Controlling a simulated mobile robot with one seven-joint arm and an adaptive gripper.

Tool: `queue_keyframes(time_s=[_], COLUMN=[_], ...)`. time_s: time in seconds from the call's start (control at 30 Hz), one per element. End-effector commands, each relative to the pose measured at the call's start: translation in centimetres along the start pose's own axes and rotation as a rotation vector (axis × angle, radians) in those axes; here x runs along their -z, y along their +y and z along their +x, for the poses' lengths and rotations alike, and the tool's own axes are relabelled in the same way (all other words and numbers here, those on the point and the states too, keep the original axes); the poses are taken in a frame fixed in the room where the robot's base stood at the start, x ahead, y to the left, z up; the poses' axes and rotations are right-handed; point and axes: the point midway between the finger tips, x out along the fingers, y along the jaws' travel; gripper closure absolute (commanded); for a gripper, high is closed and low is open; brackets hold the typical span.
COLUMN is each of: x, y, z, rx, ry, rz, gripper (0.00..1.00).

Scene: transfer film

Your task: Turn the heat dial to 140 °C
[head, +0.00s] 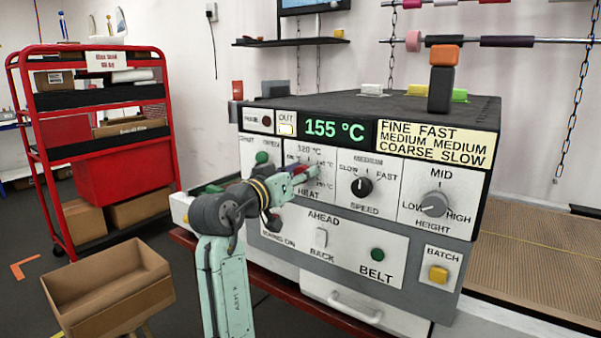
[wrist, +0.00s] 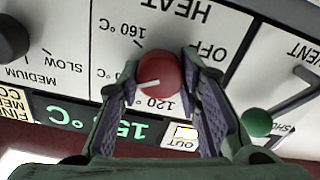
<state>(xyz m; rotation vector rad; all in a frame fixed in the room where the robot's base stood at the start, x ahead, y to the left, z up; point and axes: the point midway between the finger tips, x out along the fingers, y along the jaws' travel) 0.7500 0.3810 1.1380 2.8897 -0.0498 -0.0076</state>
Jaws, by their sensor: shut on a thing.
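The red heat dial (wrist: 160,72) sits between the two fingers of my gripper (wrist: 158,70) in the wrist view, which shows the panel upside down. The fingers are shut on the dial from both sides. Its white pointer points left and slightly down in that view, between the 120 mark below and a partly hidden °C label at left. The 160 °C label is at upper left and OFF at upper right. In the head view my gripper (head: 300,175) covers most of the dial. The green display (head: 334,129) reads 155 °C.
The black speed dial (head: 362,187) and grey height dial (head: 434,204) are to the right on the panel. A yellow batch button (head: 438,273) is lower right. A red cart (head: 60,205) and open cardboard box (head: 105,295) stand left.

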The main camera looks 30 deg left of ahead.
Motion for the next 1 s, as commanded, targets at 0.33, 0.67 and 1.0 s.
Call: queue_keyframes(time_s=[0.33,0.67,1.0], x=[0.04,0.06,0.04], y=[-0.02,-0.01,0.00], z=[-0.01,-0.02,-0.01], rx=[0.001,0.000,0.000], ry=[0.001,0.001,0.001], rz=[-0.012,-0.011,-0.010], gripper=[0.96,0.55,0.48])
